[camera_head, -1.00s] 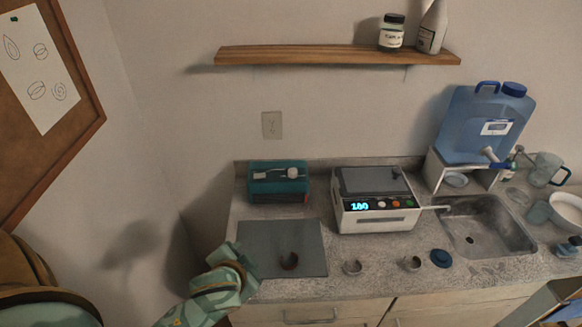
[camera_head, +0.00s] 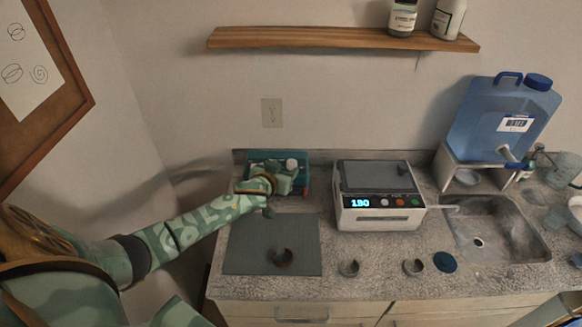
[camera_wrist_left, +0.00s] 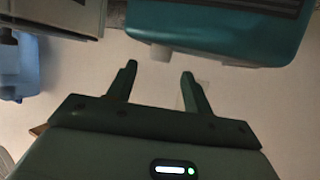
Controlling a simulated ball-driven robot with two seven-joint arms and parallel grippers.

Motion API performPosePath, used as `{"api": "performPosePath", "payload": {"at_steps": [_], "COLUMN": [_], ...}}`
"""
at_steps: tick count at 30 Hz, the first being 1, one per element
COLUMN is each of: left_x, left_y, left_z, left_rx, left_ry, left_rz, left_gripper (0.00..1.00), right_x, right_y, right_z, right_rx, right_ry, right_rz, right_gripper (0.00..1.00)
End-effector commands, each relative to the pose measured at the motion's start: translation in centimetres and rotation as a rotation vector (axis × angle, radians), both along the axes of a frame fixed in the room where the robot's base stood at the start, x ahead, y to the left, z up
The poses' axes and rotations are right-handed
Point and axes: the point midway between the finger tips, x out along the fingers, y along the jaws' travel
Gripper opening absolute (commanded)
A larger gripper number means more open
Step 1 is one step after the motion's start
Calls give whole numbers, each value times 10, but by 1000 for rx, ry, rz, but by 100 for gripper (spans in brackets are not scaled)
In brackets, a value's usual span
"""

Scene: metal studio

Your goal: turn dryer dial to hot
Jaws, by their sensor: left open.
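A teal unit (camera_head: 262,156), which looks like the dryer, stands against the wall on the counter. A round white knob (camera_head: 291,164) shows on it. My left gripper (camera_head: 290,178) is over the unit's front, close to the knob, and hides part of the unit. In the left wrist view, the teal unit (camera_wrist_left: 220,35) fills the upper right and its knob (camera_wrist_left: 162,52) sticks out just ahead of the gap between the fingertips. The left gripper (camera_wrist_left: 158,72) is open and empty there. Dial markings cannot be read. My right gripper is not in view.
A white appliance (camera_head: 380,211) with a lit display stands right of the teal unit. A grey mat (camera_head: 250,250) with a dark ring-shaped piece lies in front. A sink (camera_head: 490,240) and blue water jug (camera_head: 505,115) are at right. A wooden shelf (camera_head: 320,38) hangs above.

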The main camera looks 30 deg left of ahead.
Motion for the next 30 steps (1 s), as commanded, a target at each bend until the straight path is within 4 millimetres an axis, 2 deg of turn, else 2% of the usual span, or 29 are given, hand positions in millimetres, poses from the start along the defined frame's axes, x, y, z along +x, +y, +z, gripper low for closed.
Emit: {"api": "performPosePath", "payload": {"at_steps": [3, 9, 20, 21, 25, 26, 30], "left_x": [25, 48, 55, 55, 55, 55, 55], "left_y": [4, 7, 8, 8, 8, 8, 9], "left_z": [-13, -23, -24, -24, -24, -24, -24], "left_rx": [0, 0, 0, 0, 0, 0, 0], "left_ry": [0, 1, 1, 1, 1, 1, 1], "left_rz": [1, 0, 0, 0, 0, 0, -1], "left_gripper": [51, 51, 51, 48, 12, 7, 7], "right_x": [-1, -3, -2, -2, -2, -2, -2], "right_y": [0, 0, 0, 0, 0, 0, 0], "right_z": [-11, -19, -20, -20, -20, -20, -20], "right_rx": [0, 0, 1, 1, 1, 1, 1], "right_ry": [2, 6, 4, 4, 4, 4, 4], "right_rz": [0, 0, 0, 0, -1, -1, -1], "right_gripper": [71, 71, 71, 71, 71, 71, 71]}}
